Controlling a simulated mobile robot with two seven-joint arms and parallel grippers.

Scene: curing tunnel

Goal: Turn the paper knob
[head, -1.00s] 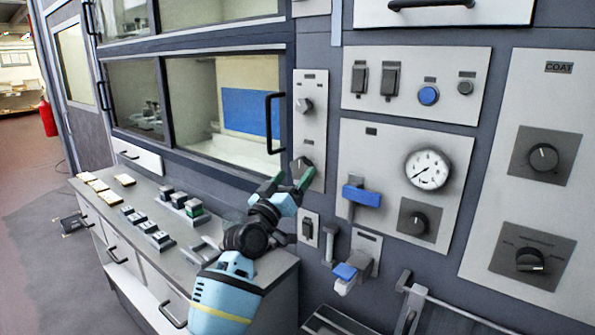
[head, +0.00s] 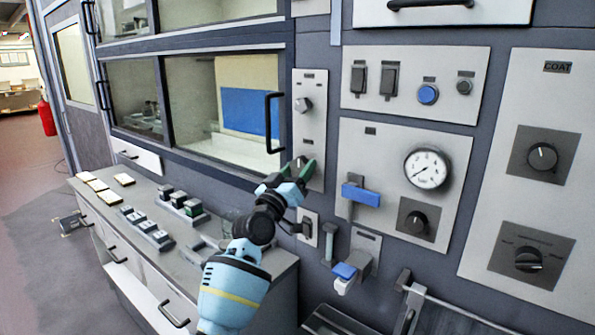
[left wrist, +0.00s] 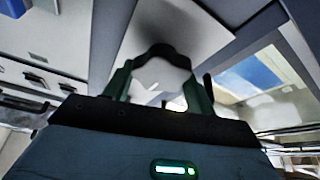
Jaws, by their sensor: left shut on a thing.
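My left gripper (head: 297,172) is shut on the lower knob (head: 300,162) of the narrow grey panel (head: 312,130) beside the glass window. In the left wrist view, the two green fingers stand on either side of this knob (left wrist: 158,72), which looks pale with a dark edge. The fingers hide most of the knob in the head view. A second, grey knob (head: 302,105) sits above it on the same panel, apart from the gripper. The labels by both knobs are too small to read. My right gripper is not in view.
A black door handle (head: 271,122) stands close to the left of the panel. A blue lever (head: 360,195), a gauge (head: 426,169) and a black knob (head: 416,222) are to the right. A bench (head: 180,235) with several small blocks lies below left.

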